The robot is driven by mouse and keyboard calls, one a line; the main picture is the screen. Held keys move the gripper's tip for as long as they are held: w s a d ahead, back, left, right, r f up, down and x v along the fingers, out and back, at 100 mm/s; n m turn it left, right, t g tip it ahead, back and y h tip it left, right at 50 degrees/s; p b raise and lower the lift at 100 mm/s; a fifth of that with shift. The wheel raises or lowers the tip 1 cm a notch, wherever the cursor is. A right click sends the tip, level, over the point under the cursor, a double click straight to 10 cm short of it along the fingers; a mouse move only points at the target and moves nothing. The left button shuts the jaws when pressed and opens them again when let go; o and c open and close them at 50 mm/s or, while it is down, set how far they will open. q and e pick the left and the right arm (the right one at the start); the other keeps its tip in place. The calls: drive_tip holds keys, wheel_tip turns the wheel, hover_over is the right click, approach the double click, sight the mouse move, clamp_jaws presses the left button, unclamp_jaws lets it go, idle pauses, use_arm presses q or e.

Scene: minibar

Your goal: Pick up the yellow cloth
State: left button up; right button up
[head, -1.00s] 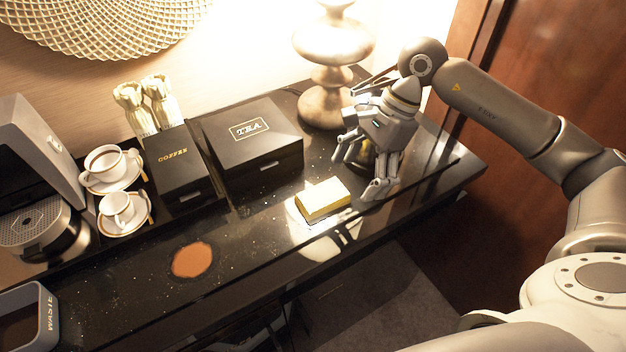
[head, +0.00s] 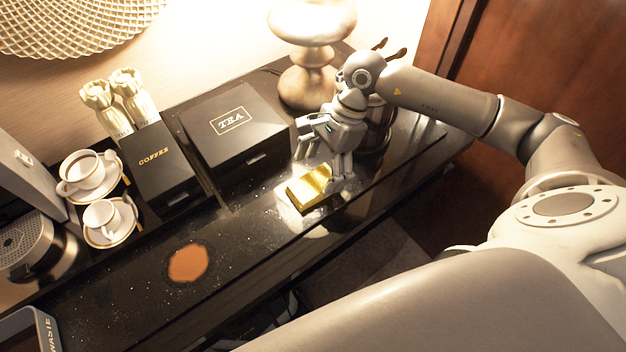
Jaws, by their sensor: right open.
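The yellow cloth (head: 309,189) lies folded as a small block on the black counter, in front of the tea box, in the head view. My right gripper (head: 322,176) comes down from above at its upper right side. Its fingers are open and stand close around the cloth's far and right edges. I cannot tell whether they touch it. Part of the cloth's far side is hidden by the fingers. My left gripper is not in view.
The tea box (head: 235,125) and coffee box (head: 160,165) stand behind and left. A lamp (head: 308,75) is at the back. Cups (head: 88,170), a coffee machine (head: 30,235) and a waste bin (head: 35,330) are left. An orange-brown spill (head: 188,263) lies on the counter.

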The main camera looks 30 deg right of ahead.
sight(313, 183)
drive_tip(key=shift+p+x, duration=0.4)
drive_tip(key=shift+x, duration=0.65)
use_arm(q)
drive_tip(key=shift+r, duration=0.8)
use_arm(e)
drive_tip(key=shift+s+a+f, duration=0.1)
drive_tip(key=shift+a+f, duration=0.15)
drive_tip(key=shift+f, duration=0.15)
drive_tip(key=c, duration=1)
drive_tip(key=shift+r, duration=0.1)
drive_tip(key=shift+r, duration=0.6)
use_arm(q)
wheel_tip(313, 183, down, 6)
drive_tip(key=b, duration=0.6)
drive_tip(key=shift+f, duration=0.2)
use_arm(e)
drive_tip(key=s+r, duration=0.4)
drive_tip(key=s+a+r, duration=0.1)
drive_tip(key=s+r, duration=0.2)
drive_tip(key=s, duration=0.2)
drive_tip(key=s+r, duration=0.4)
drive_tip(key=s, duration=0.1)
drive_tip(key=shift+a+r, duration=0.2)
drive_tip(key=shift+r, duration=0.15)
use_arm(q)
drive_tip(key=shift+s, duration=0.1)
